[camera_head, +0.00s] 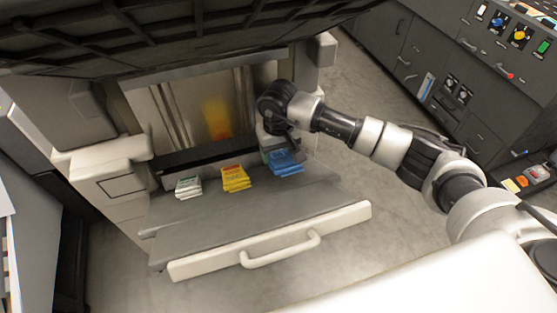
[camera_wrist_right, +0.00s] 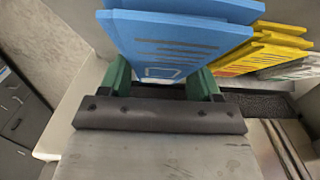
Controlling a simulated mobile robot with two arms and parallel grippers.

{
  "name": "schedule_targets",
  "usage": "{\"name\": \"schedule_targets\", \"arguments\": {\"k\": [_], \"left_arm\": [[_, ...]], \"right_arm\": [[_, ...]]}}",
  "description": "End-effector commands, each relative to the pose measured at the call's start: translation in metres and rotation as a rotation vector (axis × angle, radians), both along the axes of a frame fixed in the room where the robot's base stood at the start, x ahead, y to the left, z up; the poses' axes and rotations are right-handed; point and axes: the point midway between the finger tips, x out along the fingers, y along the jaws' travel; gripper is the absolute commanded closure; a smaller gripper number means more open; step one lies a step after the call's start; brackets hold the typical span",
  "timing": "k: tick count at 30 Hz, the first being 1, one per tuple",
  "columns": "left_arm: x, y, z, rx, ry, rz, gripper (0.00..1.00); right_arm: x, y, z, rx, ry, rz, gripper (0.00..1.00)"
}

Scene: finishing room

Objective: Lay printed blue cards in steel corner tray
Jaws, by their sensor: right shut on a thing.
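The printed blue cards (camera_head: 287,163) form a small stack at the right end of a row on the grey shelf of the pulled-out drawer. My right gripper (camera_head: 272,153) is at the left back of this stack. In the right wrist view the blue cards (camera_wrist_right: 180,42) reach between the green fingers of my right gripper (camera_wrist_right: 163,85), which is shut on them. Whether they are clear of the shelf I cannot tell. My left gripper is not in view. I cannot make out a steel corner tray for certain.
Yellow cards (camera_head: 235,179) and white-green cards (camera_head: 188,187) lie left of the blue ones. The drawer's white front (camera_head: 270,240) has a handle. Dark cabinets (camera_head: 470,80) stand at the right, with clear floor (camera_head: 375,200) between.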

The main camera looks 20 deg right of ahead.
Motion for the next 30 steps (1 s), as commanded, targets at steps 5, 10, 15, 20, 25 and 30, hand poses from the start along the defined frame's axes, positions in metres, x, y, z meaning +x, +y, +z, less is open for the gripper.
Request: {"name": "schedule_targets", "arguments": {"k": [5, 10, 15, 20, 25, 30], "left_arm": [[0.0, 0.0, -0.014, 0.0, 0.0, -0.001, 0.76], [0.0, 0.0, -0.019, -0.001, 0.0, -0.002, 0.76], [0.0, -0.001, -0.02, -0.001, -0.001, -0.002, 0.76], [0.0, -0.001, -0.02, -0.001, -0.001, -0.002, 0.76], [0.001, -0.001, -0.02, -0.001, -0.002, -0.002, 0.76], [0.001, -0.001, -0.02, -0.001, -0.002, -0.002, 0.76]], "right_arm": [[0.001, 0.0, 0.036, -0.001, -0.006, 0.0, 0.71], [0.001, 0.0, 0.06, 0.001, -0.003, 0.0, 0.71], [-0.001, -0.001, 0.069, 0.001, -0.001, -0.001, 0.71], [-0.019, -0.009, 0.078, 0.004, -0.009, -0.008, 0.71], [-0.06, -0.025, 0.092, 0.008, -0.014, -0.021, 0.71], [-0.1, -0.036, 0.101, 0.003, -0.008, -0.03, 0.71]]}}
